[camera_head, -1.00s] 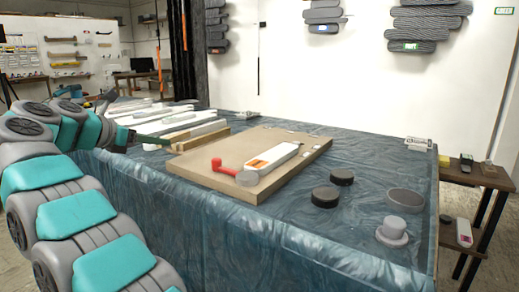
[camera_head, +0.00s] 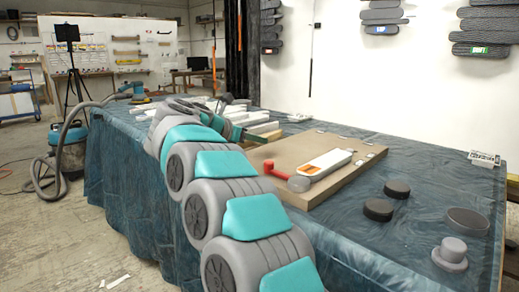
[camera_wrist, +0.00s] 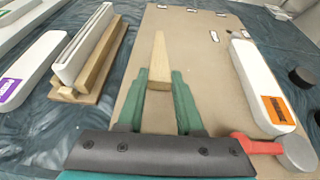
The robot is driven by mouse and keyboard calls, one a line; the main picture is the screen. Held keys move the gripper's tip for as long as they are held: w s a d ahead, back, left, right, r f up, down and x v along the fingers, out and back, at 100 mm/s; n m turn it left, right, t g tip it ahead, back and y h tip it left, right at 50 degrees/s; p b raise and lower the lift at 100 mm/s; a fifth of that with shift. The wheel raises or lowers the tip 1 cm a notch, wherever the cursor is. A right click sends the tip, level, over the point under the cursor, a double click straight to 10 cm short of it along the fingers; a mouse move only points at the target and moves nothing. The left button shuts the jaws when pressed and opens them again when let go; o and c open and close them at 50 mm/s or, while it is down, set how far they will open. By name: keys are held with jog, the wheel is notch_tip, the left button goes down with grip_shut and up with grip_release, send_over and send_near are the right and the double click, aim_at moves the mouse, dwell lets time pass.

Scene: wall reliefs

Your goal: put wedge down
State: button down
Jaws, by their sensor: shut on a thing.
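A light wooden wedge (camera_wrist: 160,62) shows in the wrist view, its thick end between the green fingers of my gripper (camera_wrist: 160,82) and its thin end pointing away. My gripper is shut on it. In the wrist view the wedge is in front of the brown board (camera_wrist: 195,50); I cannot tell whether it touches it. In the head view my gripper (camera_head: 240,132) is at the board's left edge, small and partly hidden by my arm, and the wedge cannot be made out there.
On the board (camera_head: 290,160) lie a white piece with an orange label (camera_head: 328,163) and a red-handled tool (camera_head: 278,170). Left of it, a white bar stands in a wooden holder (camera_wrist: 92,60). Dark pucks (camera_head: 378,209) and a grey knob (camera_head: 450,252) sit on the blue cloth at right.

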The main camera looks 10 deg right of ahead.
aim_at(259, 157)
jog(key=shift+w+d, duration=0.1)
jog(key=shift+d, duration=0.35)
jog(key=f, duration=0.2)
jog(key=shift+d+f, duration=0.25)
jog(key=shift+f, duration=0.6)
jog(key=shift+f, duration=0.15)
jog(key=c, duration=0.6)
grip_release()
jog(key=shift+o, duration=0.2)
